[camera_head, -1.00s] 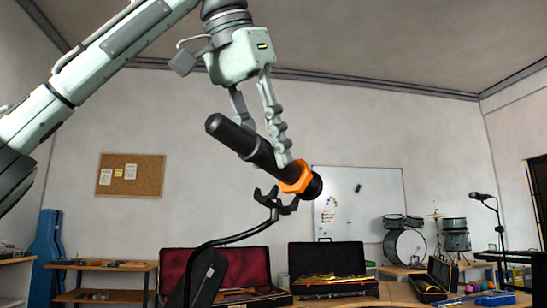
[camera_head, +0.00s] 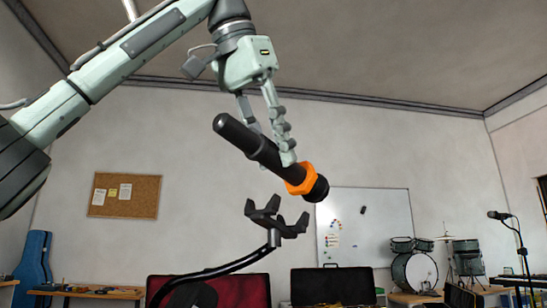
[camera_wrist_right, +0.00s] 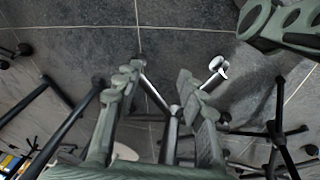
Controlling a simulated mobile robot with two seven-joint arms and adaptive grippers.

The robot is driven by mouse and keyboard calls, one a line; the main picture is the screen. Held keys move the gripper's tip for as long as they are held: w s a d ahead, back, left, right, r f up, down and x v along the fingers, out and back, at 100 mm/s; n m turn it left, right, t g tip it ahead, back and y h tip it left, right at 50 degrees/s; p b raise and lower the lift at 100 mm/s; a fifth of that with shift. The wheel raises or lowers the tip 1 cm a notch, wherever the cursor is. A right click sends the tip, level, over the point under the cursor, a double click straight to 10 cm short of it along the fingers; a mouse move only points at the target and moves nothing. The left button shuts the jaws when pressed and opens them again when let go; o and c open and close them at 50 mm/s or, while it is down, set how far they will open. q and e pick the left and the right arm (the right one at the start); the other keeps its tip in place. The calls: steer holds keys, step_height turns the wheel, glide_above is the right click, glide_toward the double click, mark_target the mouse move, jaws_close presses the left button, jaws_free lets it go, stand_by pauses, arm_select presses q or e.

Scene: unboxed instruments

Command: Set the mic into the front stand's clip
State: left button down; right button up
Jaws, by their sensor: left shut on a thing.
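The mic (camera_head: 239,135) is a black cylinder with an orange ring near its dark lower-right end. My left gripper (camera_head: 270,146) is shut around its middle and holds it tilted, upper left to lower right. The front stand's clip (camera_head: 272,222) is a black open cradle with upturned prongs. It sits below the mic in the head view, with a visible gap between them. The stand's boom (camera_head: 215,271) curves down to the left from the clip. In the right wrist view my right gripper (camera_wrist_right: 158,78) has its fingers apart and nothing between them.
Another mic (camera_head: 499,215) stands on a stand at the far right. Open instrument cases (camera_head: 333,287), a drum kit (camera_head: 414,272) and a blue case (camera_head: 33,265) are behind. Black stand legs (camera_wrist_right: 276,133) spread over the grey tiled floor in the right wrist view.

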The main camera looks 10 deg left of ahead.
mark_target(270, 164)
arm_select(q)
steer(key=shift+s, duration=0.2)
steer(key=shift+s+d+f, duration=0.1)
steer(key=shift+s+f, duration=0.15)
steer(key=shift+f, duration=2.35)
arm_select(e)
steer(key=shift+s+f, duration=0.1)
steer(key=shift+s, duration=0.35)
steer(key=shift+s+f, duration=0.1)
steer(key=shift+s, duration=0.2)
steer(key=shift+s+d, duration=0.1)
steer(key=shift+d, duration=0.3)
